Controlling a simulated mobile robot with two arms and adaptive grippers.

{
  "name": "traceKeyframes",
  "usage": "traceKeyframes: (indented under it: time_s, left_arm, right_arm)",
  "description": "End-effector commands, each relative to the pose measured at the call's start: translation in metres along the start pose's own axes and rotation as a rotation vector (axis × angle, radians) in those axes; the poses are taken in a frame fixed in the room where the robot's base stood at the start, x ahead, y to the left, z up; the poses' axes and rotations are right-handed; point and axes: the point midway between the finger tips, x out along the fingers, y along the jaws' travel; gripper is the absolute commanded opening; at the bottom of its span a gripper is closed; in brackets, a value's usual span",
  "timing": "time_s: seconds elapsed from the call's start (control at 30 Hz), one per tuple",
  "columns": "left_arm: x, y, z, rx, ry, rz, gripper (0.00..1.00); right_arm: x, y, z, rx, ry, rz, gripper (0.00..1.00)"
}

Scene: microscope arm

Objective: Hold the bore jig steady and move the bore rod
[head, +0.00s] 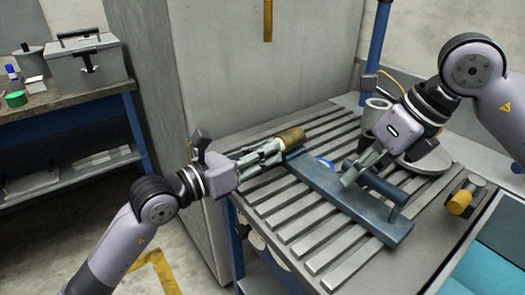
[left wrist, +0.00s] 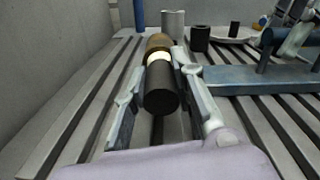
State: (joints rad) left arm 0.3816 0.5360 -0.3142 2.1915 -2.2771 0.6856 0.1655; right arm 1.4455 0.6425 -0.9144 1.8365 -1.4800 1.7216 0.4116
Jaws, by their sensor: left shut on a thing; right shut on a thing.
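The bore rod (head: 292,138) has a brass end in the head view. In the left wrist view the rod (left wrist: 160,88) shows a black near end, a pale band and brass beyond. My left gripper (head: 272,150) is shut on it, one finger on each side, above the slotted table. The bore jig (head: 325,190), a long blue-grey bar with raised cylindrical parts, lies on the table right of the rod; it also shows in the left wrist view (left wrist: 240,80). My right gripper (head: 358,170) is shut on the jig's raised part; its fingers partly hide the contact.
The slotted metal table (head: 290,222) has bare slats in front of the jig. A round pale plate (head: 432,160) and a grey cylinder (head: 376,112) stand behind the right gripper. A brass-ended piece (head: 460,202) lies at the right. A tall grey cabinet (head: 225,70) stands behind.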

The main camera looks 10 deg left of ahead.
Motion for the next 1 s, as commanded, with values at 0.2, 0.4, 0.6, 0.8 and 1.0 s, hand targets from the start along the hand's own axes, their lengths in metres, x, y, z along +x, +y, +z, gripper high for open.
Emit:
traceKeyframes:
  time_s: [0.2,0.4,0.6,0.8,1.0]
  left_arm:
    - [0.0,0.001,0.0,0.001,0.001,0.002,0.0]
    - [0.007,0.001,0.0,-0.002,-0.001,0.003,0.0]
    - [0.011,0.002,0.0,0.0,0.001,0.004,0.0]
    - [0.011,0.002,0.0,0.0,0.001,0.004,0.28]
    - [0.011,0.001,0.0,0.0,0.001,0.003,0.41]
  right_arm:
    - [-0.001,0.0,0.001,0.0,-0.003,0.0,0.0]
    - [-0.001,0.0,0.001,-0.001,-0.003,0.0,0.0]
    - [-0.001,0.001,0.001,-0.003,-0.002,0.002,0.0]
    - [-0.001,0.001,0.0,-0.004,-0.001,0.002,0.0]
    - [-0.001,0.001,0.0,-0.003,-0.001,0.001,0.0]
